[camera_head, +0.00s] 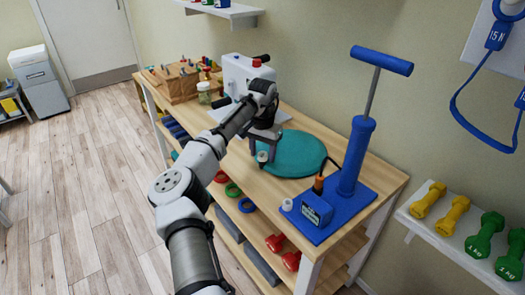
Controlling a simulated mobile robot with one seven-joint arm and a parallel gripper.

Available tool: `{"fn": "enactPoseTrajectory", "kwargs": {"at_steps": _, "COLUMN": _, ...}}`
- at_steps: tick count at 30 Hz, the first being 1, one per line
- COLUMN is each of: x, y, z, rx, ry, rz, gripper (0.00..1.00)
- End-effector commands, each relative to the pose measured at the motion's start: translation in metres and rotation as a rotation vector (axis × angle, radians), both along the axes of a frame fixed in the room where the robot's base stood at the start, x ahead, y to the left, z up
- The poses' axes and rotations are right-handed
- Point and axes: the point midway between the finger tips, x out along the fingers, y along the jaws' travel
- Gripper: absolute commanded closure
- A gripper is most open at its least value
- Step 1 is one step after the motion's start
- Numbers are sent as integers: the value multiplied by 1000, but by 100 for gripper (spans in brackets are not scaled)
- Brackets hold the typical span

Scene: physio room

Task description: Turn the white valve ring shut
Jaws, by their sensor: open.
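A teal inflatable-looking disc (302,153) lies on the wooden bench. A small white round piece (262,156) shows at its near left edge, just below my gripper; it may be the valve ring, but it is too small to tell. My gripper (262,150) is open and points down over the disc's left side, its fingers close to this piece. I cannot tell whether they touch it. A second small white piece (287,204) is at the left corner of the pump's blue base.
A white device (246,77), a jar (204,92) and a wooden peg board (182,84) stand behind left. Dumbbells (484,236) lie on a right shelf.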

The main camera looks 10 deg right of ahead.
Motion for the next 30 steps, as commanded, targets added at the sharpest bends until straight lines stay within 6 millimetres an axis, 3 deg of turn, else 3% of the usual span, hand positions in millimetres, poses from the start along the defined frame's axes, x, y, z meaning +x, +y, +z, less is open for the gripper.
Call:
{"fn": "enactPoseTrajectory", "kwargs": {"at_steps": 5, "x": 0, "y": 0, "z": 0, "rx": 0, "ry": 0, "rz": 0, "gripper": 50}}
{"fn": "enactPoseTrajectory", "kwargs": {"at_steps": 15, "x": 0, "y": 0, "z": 0, "rx": 0, "ry": 0, "rz": 0, "gripper": 93}}
{"fn": "enactPoseTrajectory", "kwargs": {"at_steps": 23, "x": 0, "y": 0, "z": 2, "rx": -3, "ry": 1, "rz": -30, "gripper": 93}}
{"fn": "enactPoseTrajectory", "kwargs": {"at_steps": 30, "x": 0, "y": 0, "z": 3, "rx": -3, "ry": 2, "rz": -157, "gripper": 93}}
